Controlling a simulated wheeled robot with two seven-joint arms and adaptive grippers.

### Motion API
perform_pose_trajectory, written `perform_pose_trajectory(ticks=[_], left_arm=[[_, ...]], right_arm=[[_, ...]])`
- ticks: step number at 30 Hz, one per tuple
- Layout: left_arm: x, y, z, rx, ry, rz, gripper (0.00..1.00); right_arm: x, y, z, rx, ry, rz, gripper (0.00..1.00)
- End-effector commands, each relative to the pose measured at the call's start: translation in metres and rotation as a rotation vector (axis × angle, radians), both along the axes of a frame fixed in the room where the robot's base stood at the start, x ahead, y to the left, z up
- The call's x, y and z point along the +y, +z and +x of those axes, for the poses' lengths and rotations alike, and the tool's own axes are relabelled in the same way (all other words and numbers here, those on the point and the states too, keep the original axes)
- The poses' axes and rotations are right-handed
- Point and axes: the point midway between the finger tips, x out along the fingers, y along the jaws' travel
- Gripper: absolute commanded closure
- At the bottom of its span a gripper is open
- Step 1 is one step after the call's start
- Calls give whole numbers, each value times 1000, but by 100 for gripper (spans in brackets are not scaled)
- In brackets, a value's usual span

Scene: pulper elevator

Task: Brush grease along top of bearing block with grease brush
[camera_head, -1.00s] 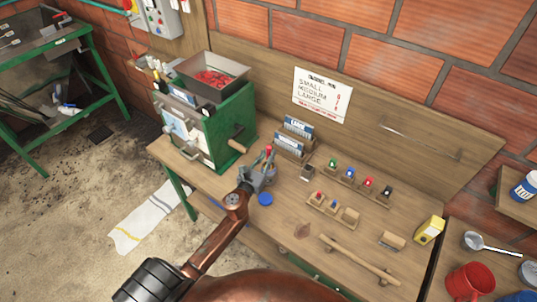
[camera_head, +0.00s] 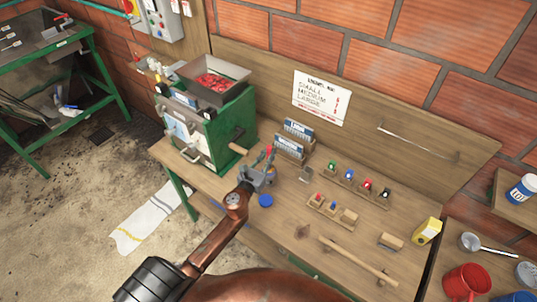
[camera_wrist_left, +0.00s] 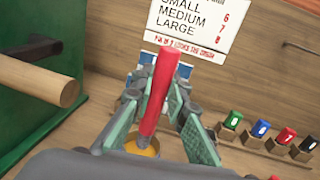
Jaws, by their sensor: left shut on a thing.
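My left gripper (camera_head: 262,174) is shut on the red handle of the grease brush (camera_wrist_left: 157,85), which stands nearly upright between the fingers in the left wrist view. The brush's bristle end is hidden. A yellow-orange surface (camera_wrist_left: 141,148) shows below the handle, between the fingers; I cannot tell whether the brush touches it. The gripper is over the bench, to the right of the green machine (camera_head: 232,125) and its wooden crank handle (camera_head: 238,148). I cannot make out the bearing block with certainty. My right gripper is not in view.
A blue lid (camera_head: 265,201) lies on the workbench (camera_head: 285,225) beside the gripper. Blue-and-white packets (camera_head: 296,133), small holders with coloured pieces (camera_head: 367,184), a wooden rod (camera_head: 358,262) and a yellow box (camera_head: 427,231) are to the right. A sign (camera_head: 320,97) hangs behind.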

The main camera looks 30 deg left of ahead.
Motion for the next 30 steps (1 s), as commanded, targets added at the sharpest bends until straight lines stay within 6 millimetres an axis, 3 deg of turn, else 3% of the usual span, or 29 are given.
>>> perform_pose_trajectory(ticks=[16,30], left_arm=[[0,47,0,-3,0,2,100],[0,48,0,-2,0,1,100]], right_arm=[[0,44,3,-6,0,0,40],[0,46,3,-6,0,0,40]])
